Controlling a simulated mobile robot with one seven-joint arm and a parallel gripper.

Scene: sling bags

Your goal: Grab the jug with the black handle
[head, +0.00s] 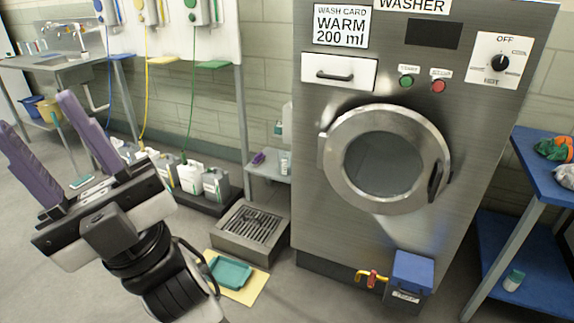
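My gripper (37,112) is at the left, raised above the floor, with its two purple fingers wide apart and nothing between them. I cannot make out a jug with a black handle for sure. Several white jugs stand in a dark floor tray beyond my gripper; two of them, one white jug (190,178) and another (215,186), show clearly, while others are partly hidden by my gripper. A pale container (287,122) is partly hidden behind the washer's left edge; its handle cannot be seen.
The steel washer (310,180) has its round door (385,160) shut. A floor drain box (248,232), a yellow mat (240,290) with a teal tray (231,272), and a small grey shelf (268,170) lie left of it. A blue table (545,165) stands right. A sink (70,62) is at back left.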

